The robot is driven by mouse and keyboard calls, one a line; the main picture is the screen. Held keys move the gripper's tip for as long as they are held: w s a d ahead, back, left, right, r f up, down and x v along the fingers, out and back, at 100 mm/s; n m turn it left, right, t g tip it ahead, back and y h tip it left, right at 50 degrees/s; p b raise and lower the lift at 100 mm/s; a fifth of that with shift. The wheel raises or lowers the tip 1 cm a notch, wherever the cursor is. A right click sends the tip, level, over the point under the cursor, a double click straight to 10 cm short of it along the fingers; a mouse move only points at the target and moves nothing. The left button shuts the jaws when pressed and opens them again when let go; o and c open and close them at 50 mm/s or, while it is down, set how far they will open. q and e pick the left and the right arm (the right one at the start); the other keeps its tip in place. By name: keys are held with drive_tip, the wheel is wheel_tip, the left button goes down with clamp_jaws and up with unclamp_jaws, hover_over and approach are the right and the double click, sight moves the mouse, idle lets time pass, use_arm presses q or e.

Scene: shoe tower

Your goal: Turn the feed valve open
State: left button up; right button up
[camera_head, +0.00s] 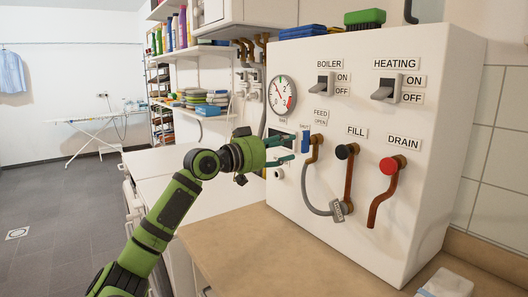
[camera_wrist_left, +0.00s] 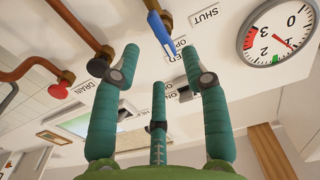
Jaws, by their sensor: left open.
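The feed valve has a blue lever (camera_head: 306,142) on a brass pipe, on the front of the white boiler panel. The FEED OPEN label (camera_head: 320,116) is above it, and a SHUT label (camera_wrist_left: 204,16) shows in the left wrist view. My left gripper (camera_head: 291,149) is just left of the lever, its teal fingers pointing toward it. In the left wrist view the blue lever (camera_wrist_left: 161,34) shows between the spread fingertips of my left gripper (camera_wrist_left: 159,52). The fingers are open; I cannot tell whether any touches the lever. My right gripper is not in view.
Right of the feed valve are the black-knobbed fill valve (camera_head: 347,152) and red-knobbed drain valve (camera_head: 388,167). A grey hose (camera_head: 314,206) with a tag hangs below. The pressure gauge (camera_head: 282,95) is upper left. The wooden counter (camera_head: 260,240) is mostly clear in front.

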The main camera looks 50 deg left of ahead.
use_arm(q)
drive_tip(key=shift+s+a, duration=0.15)
drive_tip(key=shift+s, duration=1.3)
drive_tip(key=shift+s+a, duration=0.1)
drive_tip(key=shift+s, duration=1.35)
